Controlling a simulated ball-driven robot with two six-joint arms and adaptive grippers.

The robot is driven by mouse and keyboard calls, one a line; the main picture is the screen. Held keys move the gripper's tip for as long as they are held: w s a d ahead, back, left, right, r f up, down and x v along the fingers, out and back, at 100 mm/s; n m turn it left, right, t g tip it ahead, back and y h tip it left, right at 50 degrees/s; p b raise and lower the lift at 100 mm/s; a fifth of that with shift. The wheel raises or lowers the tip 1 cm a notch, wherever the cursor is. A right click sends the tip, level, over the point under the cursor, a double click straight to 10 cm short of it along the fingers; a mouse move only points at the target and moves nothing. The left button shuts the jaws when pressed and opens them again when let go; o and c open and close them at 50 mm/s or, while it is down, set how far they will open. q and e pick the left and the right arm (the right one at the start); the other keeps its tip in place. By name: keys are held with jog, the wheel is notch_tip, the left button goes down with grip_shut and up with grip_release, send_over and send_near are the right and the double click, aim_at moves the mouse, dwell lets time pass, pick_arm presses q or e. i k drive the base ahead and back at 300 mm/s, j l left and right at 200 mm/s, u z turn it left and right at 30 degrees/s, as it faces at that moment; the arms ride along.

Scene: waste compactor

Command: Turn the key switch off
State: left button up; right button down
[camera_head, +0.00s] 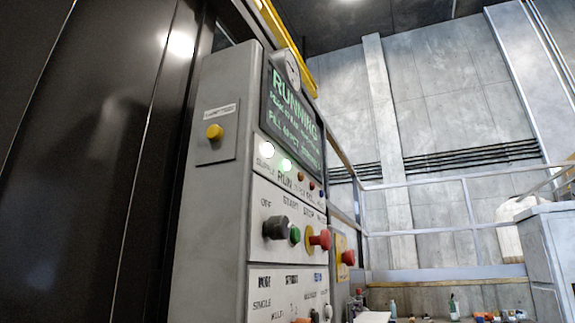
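A grey control panel (215,240) stands left of centre, seen at a steep angle from below. A dark knob (275,228) sits on its front face under an "OFF" label; it looks like the key switch, but its exact pointing is too small to tell. A green button (295,236) is just right of it, and a red mushroom button on a yellow ring (319,240) is further right. The screen (291,117) reads "RUNNING" in green, and a lamp above "RUN" (286,165) is lit. Neither of my grippers is in view.
Dark metal doors (80,150) fill the left. More switches sit low on the panel. A railing (420,233), a shelf with bottles and small items (450,300), and a grey cabinet (550,250) are at the right.

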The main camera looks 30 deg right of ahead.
aim_at(277, 228)
jog(key=l+z, duration=0.1)
jog(key=l, duration=0.65)
jog(key=i+l, duration=0.15)
jog(key=l, duration=0.55)
jog(key=k+z, duration=0.05)
